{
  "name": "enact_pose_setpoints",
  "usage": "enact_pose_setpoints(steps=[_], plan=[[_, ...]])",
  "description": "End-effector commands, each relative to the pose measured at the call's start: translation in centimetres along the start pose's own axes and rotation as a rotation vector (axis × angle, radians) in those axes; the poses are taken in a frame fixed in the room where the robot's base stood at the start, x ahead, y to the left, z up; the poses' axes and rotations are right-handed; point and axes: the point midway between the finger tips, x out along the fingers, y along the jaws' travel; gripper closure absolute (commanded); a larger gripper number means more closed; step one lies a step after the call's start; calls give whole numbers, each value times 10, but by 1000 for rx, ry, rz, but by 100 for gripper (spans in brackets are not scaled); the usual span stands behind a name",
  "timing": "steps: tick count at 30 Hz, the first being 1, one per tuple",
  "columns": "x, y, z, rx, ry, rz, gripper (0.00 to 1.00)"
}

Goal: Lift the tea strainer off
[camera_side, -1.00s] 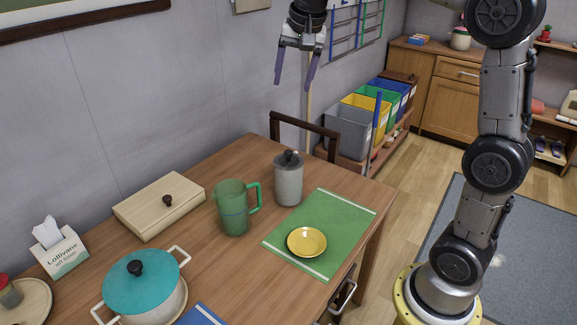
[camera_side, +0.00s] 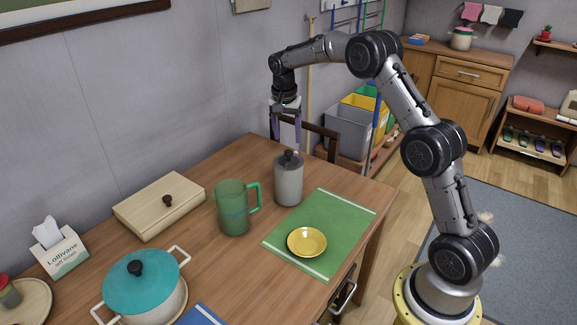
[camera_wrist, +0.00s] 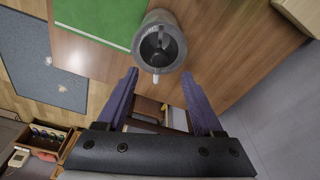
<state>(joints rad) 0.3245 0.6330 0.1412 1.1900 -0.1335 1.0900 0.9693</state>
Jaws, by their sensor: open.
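No tea strainer can be told for certain. A tall grey canister (camera_side: 288,182) stands upright on the table, with a dark knobbed piece (camera_side: 290,158) on top; I cannot tell whether that is the strainer. In the wrist view the canister (camera_wrist: 151,52) is at the top centre, its top dark with a small pale part. My gripper (camera_side: 285,138) hangs fingers down, above and behind the canister, apart from it. In the wrist view my gripper (camera_wrist: 160,77) shows two spread purple fingers with nothing between them.
A green jug (camera_side: 232,212) stands left of the canister. A yellow dish (camera_side: 306,242) lies on a green mat (camera_side: 335,212) in front. A wooden box (camera_side: 150,210) and a teal-lidded pot (camera_side: 130,290) are further left. A dark chair (camera_side: 325,133) stands behind the table.

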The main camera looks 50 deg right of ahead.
Motion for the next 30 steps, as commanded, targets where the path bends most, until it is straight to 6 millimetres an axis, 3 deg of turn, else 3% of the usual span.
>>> enact_pose_setpoints(steps=[10,18,28,30], plan=[[30,1,2,0,-1,2,32],[67,3,4,0,-1,1,32],[72,2,3,0,1,-1,32],[72,2,3,0,1,-1,44]])
